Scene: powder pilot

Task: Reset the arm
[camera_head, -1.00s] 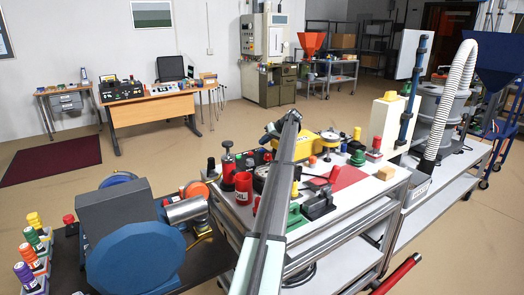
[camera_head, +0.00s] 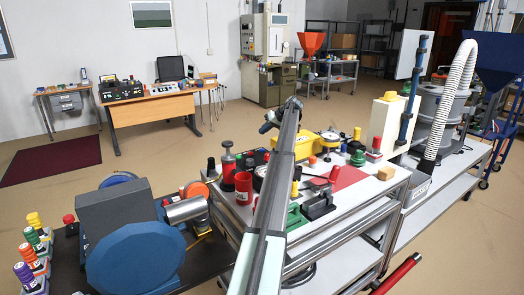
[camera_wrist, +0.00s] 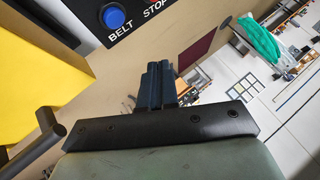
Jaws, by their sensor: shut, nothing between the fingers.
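My gripper (camera_wrist: 157,72) shows in the wrist view as two dark fingers pressed together, with nothing between them. In the head view my arm stretches away over the workbench, and my gripper (camera_head: 266,126) is at its far end, small and partly hidden behind the arm. It appears raised above the bench, near a yellow box (camera_head: 290,152). The wrist view shows a large yellow surface (camera_wrist: 35,75) close on the left, apart from the fingers.
The workbench (camera_head: 340,208) is crowded with red, green and black items. A blue drum (camera_head: 135,255) stands at front left, and a white hose (camera_head: 450,100) at right. The wrist view shows a blue button (camera_wrist: 114,18) on a panel reading BELT STOP. Open floor (camera_head: 215,130) lies beyond the bench.

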